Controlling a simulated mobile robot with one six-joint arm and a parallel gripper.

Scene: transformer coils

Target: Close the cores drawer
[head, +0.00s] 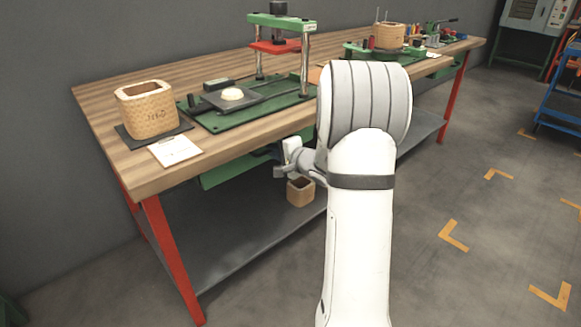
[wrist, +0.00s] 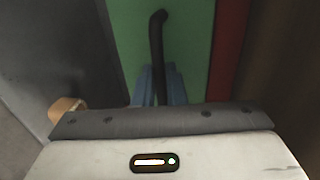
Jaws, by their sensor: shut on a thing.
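The drawer's green front (head: 228,171) shows below the tabletop edge in the head view. How far the drawer stands out from the bench cannot be told, and its inside is hidden. In the wrist view the green front (wrist: 185,35) fills the upper middle, with a dark bar handle (wrist: 157,45) running down it. My gripper (wrist: 160,88) has its blue fingers shut on the handle's lower part. In the head view my gripper (head: 279,154) is under the bench edge at the drawer, partly hidden by my arm.
The wooden bench (head: 100,90) carries a woven box (head: 147,108), a white card (head: 174,150) and a green press (head: 280,60). A small wooden box (head: 300,192) is on the grey lower shelf (head: 235,240). Red legs (head: 170,255) support the bench.

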